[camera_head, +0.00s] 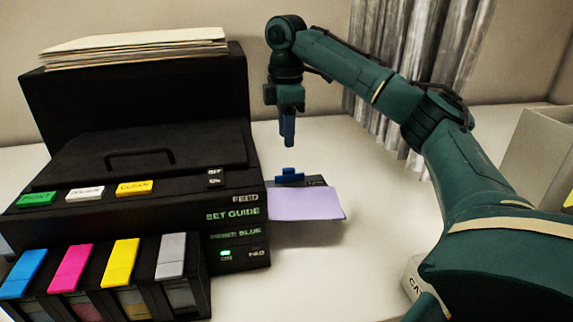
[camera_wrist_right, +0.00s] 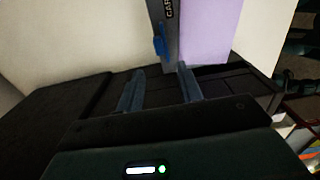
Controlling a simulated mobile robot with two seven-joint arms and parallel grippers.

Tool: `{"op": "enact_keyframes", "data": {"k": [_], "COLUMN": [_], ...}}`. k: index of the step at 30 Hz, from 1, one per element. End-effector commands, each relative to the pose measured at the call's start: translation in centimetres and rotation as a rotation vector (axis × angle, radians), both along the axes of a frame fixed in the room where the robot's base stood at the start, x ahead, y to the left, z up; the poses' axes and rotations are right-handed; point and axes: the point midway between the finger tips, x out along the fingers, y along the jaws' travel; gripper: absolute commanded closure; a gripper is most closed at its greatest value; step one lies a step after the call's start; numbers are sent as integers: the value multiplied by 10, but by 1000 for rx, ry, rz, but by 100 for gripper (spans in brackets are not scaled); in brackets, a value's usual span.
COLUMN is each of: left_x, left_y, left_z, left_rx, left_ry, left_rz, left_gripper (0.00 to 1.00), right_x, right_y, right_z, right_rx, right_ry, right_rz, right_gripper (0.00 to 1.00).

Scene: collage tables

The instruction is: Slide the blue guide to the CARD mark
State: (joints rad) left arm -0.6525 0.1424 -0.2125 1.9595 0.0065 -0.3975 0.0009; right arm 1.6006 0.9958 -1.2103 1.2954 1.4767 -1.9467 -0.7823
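The blue guide (camera_head: 290,175) sits on a dark side tray (camera_head: 316,182) at the printer's right side, at the far edge of a lilac sheet (camera_head: 308,204). In the right wrist view the guide (camera_wrist_right: 159,42) is on a grey strip, beyond the fingertips and roughly in line with the gap between them. A partly cut-off "CAR" mark (camera_wrist_right: 169,9) shows on that strip, above the guide in the picture. My right gripper (camera_head: 288,143) points down above the guide, apart from it. Its fingers (camera_wrist_right: 161,70) are spread and empty. My left gripper is out of view.
The black printer (camera_head: 120,215) fills the left, with colored cartridges (camera_head: 95,268) in front and papers (camera_head: 135,45) on top. A pale box (camera_head: 540,160) stands at the right. A grey curtain (camera_head: 410,70) hangs behind. The white tabletop (camera_head: 340,265) right of the printer is mostly clear.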

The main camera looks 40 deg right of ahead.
Motion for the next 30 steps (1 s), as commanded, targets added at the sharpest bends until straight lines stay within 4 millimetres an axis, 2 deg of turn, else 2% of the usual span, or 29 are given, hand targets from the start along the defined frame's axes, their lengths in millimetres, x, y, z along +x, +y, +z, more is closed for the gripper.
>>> {"op": "enact_keyframes", "data": {"k": [6,12,18,25,30], "left_x": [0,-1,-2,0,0], "left_y": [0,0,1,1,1], "left_z": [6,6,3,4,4], "left_rx": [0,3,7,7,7], "left_ry": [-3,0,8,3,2], "left_rz": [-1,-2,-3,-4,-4], "left_gripper": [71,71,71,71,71], "right_x": [-1,-1,0,0,0], "right_y": [-1,0,0,0,0], "right_z": [-46,-75,-86,-87,-86], "right_rx": [0,1,2,2,2], "right_ry": [4,2,-1,-1,-1], "right_rz": [-1,0,0,0,0], "right_gripper": [64,64,64,64,76]}}
